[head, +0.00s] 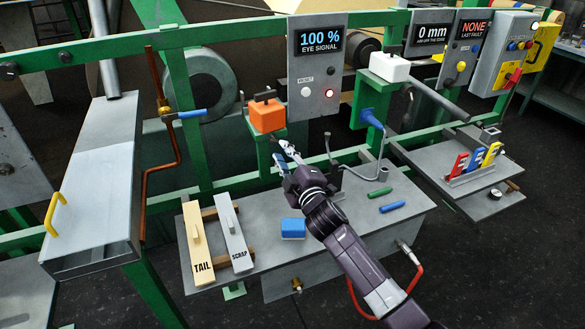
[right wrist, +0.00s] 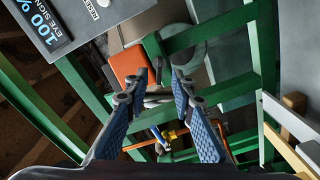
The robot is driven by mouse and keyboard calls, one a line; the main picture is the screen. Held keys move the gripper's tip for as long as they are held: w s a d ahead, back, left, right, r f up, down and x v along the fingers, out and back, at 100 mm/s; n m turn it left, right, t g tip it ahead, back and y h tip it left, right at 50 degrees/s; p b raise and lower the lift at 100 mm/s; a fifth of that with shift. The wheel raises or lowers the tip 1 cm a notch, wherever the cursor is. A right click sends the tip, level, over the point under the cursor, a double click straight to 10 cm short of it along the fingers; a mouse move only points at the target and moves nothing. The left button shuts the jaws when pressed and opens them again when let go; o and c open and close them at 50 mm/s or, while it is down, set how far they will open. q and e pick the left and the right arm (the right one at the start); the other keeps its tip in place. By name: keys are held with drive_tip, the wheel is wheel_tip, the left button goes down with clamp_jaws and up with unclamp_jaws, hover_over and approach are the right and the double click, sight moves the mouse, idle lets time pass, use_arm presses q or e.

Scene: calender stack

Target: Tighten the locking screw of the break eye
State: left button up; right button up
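An orange box (head: 268,115) with a dark handle, which looks like the break eye, sits on a green bracket left of the eye-signal panel (head: 318,65). The panel reads 100 % and has a red lamp lit. My right gripper (head: 284,154) is just below and right of the box. In the right wrist view its two blue-padded fingers (right wrist: 160,80) stand apart, with the orange box (right wrist: 128,64) beyond the left fingertip. Small grey parts show between the fingers; I cannot tell whether one is the locking screw or whether it is touched. My left gripper is out of view.
Below my right arm is a grey bench (head: 270,255) with TAIL (head: 196,240) and SCRAP (head: 234,232) boards, a blue block (head: 293,228) and green and blue rods. Green rails run behind.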

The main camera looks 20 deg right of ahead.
drive_tip(key=s, duration=0.7)
drive_tip(key=shift+s, duration=0.4)
drive_tip(key=shift+d+f, duration=0.1)
drive_tip(key=shift+d, duration=0.05)
